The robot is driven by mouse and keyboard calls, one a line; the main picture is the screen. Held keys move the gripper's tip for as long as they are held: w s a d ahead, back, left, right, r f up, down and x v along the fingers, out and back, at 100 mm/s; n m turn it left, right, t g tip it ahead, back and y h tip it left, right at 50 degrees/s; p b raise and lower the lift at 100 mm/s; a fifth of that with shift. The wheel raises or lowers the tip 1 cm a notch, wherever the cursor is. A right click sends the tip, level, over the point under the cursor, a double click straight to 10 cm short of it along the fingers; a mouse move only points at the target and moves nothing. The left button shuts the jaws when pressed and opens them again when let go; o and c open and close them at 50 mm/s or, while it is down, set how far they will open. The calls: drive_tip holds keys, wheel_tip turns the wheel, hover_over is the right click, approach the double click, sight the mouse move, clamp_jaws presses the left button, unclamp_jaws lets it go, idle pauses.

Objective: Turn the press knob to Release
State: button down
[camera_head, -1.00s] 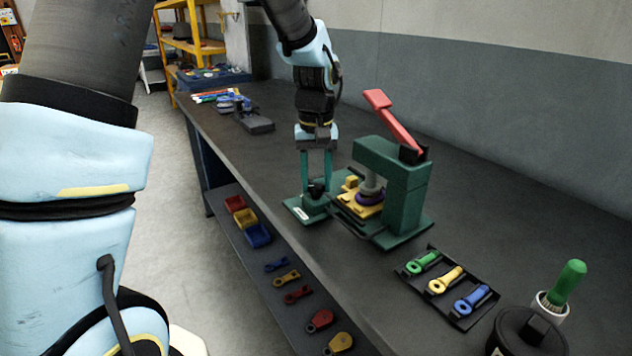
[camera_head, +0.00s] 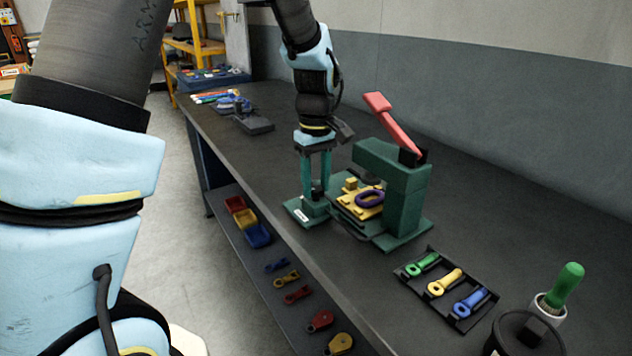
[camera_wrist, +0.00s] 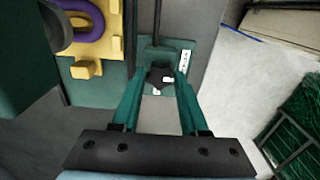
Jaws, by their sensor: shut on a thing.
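The press knob (camera_wrist: 160,76) is a small black knob on a green plate with a white label, at the press's left. My gripper (camera_head: 316,190) points down over it, with its two green fingers on either side of the knob, shut on it. The green press (camera_head: 406,198) has a red lever (camera_head: 392,122) raised up to the left. A purple ring (camera_head: 370,198) lies on the yellow fixture (camera_head: 350,185) under the press head, with the ram clear above it. The label's wording is too small to read.
A black tray (camera_head: 440,304) with green, yellow and blue tools lies to the right of the press. A green-handled brush (camera_head: 566,284) stands at the far right. A dark block (camera_head: 254,123) lies farther back. Bench space behind the press is clear.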

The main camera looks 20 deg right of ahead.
sight(315, 188)
idle(0.3)
drive_tip(key=shift+c, duration=2.2)
unclamp_jaws()
drive_tip(key=shift+r, duration=0.1)
wheel_tip(315, 188, up, 11)
drive_tip(key=b, duration=0.1)
drive_tip(key=shift+f+b, duration=0.2)
drive_tip(key=shift+b, duration=0.15)
drive_tip(key=shift+a, duration=0.1)
drive_tip(key=w+a+f+m, duration=0.1)
drive_tip(key=a+f, duration=0.1)
drive_tip(key=a, duration=0.5)
drive_tip(key=w+a+f, duration=0.1)
drive_tip(key=a+f, duration=0.2)
drive_tip(key=a, duration=0.4)
drive_tip(key=s+a+f+m, duration=0.1)
drive_tip(key=s+a+f, duration=0.2)
drive_tip(key=a, duration=0.5)
drive_tip(key=s+a+f+m+t, duration=0.1)
drive_tip(key=s+a+f, duration=0.2)
drive_tip(key=a, duration=0.5)
drive_tip(key=shift+m+t, duration=0.3)
